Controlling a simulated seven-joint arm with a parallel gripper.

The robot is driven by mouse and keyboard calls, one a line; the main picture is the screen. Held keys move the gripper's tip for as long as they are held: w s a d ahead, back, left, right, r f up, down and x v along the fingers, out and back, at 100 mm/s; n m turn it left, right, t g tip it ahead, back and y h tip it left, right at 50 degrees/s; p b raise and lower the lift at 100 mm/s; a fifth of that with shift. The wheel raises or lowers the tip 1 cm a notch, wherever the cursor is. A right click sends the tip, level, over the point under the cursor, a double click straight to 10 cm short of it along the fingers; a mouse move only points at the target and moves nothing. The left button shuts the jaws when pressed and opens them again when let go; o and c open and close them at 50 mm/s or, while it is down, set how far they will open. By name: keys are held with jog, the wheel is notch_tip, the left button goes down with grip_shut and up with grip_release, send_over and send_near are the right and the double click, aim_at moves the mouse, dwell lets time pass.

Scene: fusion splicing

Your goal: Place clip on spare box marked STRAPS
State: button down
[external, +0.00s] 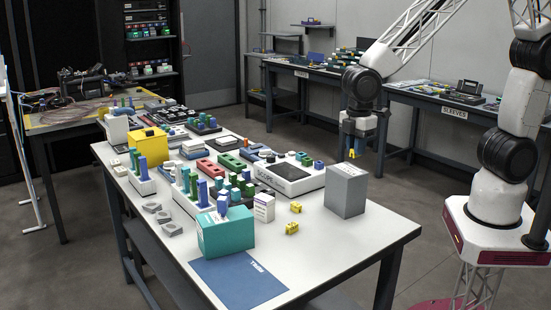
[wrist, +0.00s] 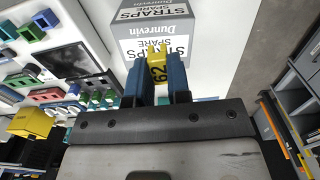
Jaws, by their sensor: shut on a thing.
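My gripper (external: 354,147) is shut on a yellow clip (wrist: 157,64) marked 62, held between two blue fingers (wrist: 158,82). The clip also shows as a small yellow spot below the fingers in the external view (external: 352,154). The grey spare box (external: 346,191), marked STRAPS in the wrist view (wrist: 152,12), stands upright near the table's right edge. The clip and fingers appear just above the box's top in the external view, apart from it. In the wrist view they cover part of the box's lettering. The exact gap is unclear.
Two more yellow clips (external: 292,228) lie on the white table (external: 330,236) left of the box. A teal box (external: 226,232), a small white box (external: 264,207) and a device with a dark screen (external: 285,172) stand nearby. A blue mat (external: 238,281) lies in front.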

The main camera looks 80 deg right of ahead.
aim_at(347, 170)
jog(key=shift+w+a+f, duration=0.1)
jog(key=shift+w+a, duration=0.05)
jog(key=shift+w, duration=0.4)
jog(key=shift+w+a, duration=0.15)
jog(key=shift+w, duration=0.35)
jog(key=shift+f, duration=1.75)
jog(key=shift+f, duration=0.15)
jog(key=c, duration=1.1)
grip_release()
notch_tip(347, 170, up, 12)
jog(key=shift+r, duration=0.2)
